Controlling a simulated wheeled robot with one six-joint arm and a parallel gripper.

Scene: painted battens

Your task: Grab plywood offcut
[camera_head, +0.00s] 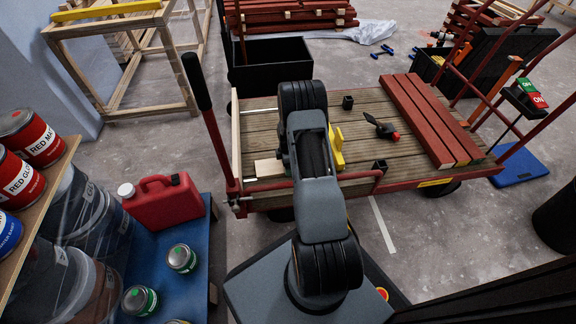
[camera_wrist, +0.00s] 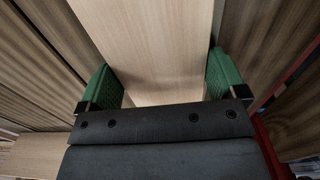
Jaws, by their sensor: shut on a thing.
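The plywood offcut (camera_wrist: 152,40) is a pale, smooth, flat piece of wood in the wrist view. It runs between the two green-padded fingers of my gripper (camera_wrist: 160,82), which are shut on its two sides. Its near end is hidden by the dark gripper body. In the head view a pale piece of wood (camera_head: 267,168), which looks like the offcut, shows at the left of the cart's slatted deck (camera_head: 365,110), beside my arm. My arm hides the gripper there. The offcut appears to be at deck level; I cannot tell whether it touches the slats.
On the deck are a yellow tool (camera_head: 337,150), a black-and-red tool (camera_head: 381,127), small black blocks and red battens (camera_head: 430,118). The cart has a red handle rail (camera_head: 213,130) at left. A red jerrycan (camera_head: 165,202) and paint cans stand at lower left.

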